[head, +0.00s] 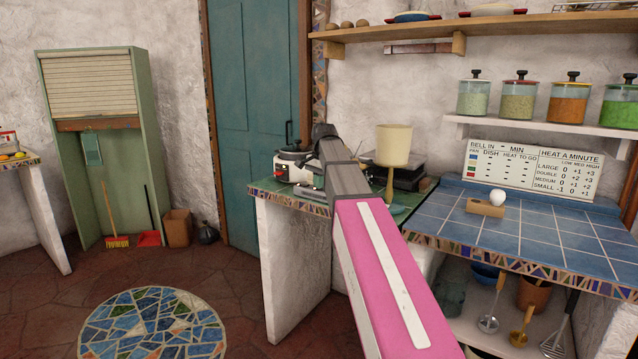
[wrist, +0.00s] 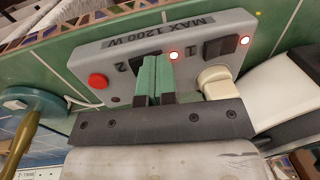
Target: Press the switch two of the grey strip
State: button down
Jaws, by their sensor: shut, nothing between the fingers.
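The grey strip (wrist: 85,57) lies on green tiles in the wrist view, marked "MAX 1200 W". Switch two (wrist: 134,63) is dark, beside the printed 2, and mostly hidden by my fingers. Switch one (wrist: 219,47) is dark and fully visible beside the printed 1. A red lamp (wrist: 174,54) glows next to switch two and another red lamp (wrist: 245,40) next to switch one. My gripper (wrist: 155,60) is shut and empty, its green fingertips over switch two; I cannot tell whether they touch it. In the head view my arm hides the gripper.
A red button (wrist: 97,81) sits on the strip, and a pale plug (wrist: 214,79) stands close beside my fingers. In the head view, a white cooker (head: 290,168) and a lamp (head: 393,143) stand near my arm. A blue-tiled counter (head: 540,236) is at right.

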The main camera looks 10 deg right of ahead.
jog(key=shift+s+f, duration=0.1)
jog(key=shift+s, duration=0.05)
jog(key=shift+s+d+r, duration=0.2)
jog(key=shift+s+d, duration=0.25)
jog(key=shift+d, duration=0.1)
jog(key=shift+w+r, duration=0.1)
jog(key=shift+r, duration=0.15)
notch_tip(320, 180, up, 14)
jog(key=s+d, duration=0.1)
jog(key=shift+s+f, duration=0.15)
jog(key=shift+f, duration=0.1)
dwell(0.3)
jog(key=shift+w+a, duration=0.45)
jog(key=shift+w, duration=0.05)
